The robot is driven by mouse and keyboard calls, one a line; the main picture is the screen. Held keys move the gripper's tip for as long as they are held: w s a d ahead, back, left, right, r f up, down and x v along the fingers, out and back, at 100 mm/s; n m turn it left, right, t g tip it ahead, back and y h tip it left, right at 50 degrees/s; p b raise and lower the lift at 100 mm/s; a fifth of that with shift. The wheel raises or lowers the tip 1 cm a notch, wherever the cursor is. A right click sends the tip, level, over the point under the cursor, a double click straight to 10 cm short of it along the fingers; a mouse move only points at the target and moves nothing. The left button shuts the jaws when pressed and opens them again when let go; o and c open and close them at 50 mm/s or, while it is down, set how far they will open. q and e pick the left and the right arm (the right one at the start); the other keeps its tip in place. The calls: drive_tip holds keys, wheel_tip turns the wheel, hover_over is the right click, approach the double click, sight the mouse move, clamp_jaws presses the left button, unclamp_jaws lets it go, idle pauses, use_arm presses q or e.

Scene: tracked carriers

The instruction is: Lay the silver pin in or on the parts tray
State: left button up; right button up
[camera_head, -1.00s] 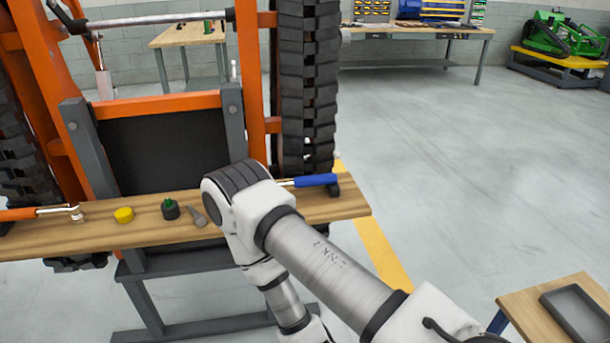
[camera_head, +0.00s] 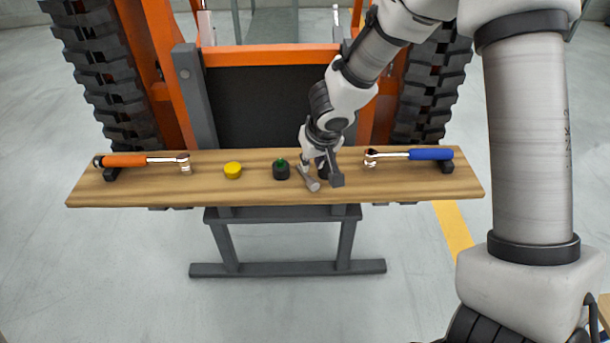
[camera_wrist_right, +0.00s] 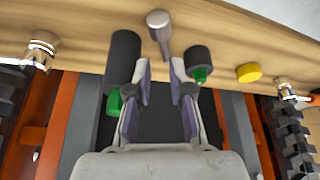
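The silver pin (camera_head: 309,180) lies on the wooden shelf (camera_head: 400,185), right of a dark green-topped piece; in the right wrist view the pin (camera_wrist_right: 159,24) has a round head and a tapering shank. My right gripper (camera_head: 321,181) is low over the shelf at the pin. In the right wrist view the gripper (camera_wrist_right: 161,66) is open, with its fingertips apart on either side of the pin's narrow end. I cannot tell whether they touch it. The parts tray is not in view now. My left gripper is not in view.
A green-topped dark piece (camera_head: 281,170) and a yellow cap (camera_head: 233,170) stand left of the pin. Another dark cylinder (camera_wrist_right: 123,58) is close beside the gripper. An orange-handled ratchet (camera_head: 125,161) and a blue-handled one (camera_head: 430,154) lie toward the shelf ends. Tracks stand behind.

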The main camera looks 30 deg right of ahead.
sight(306, 174)
drive_tip(key=x, duration=0.6)
drive_tip(key=shift+w+a+b, duration=0.15)
drive_tip(key=shift+a+b, duration=0.1)
drive_tip(key=shift+b, duration=0.15)
drive_tip(key=shift+r, duration=0.1)
clamp_jaws()
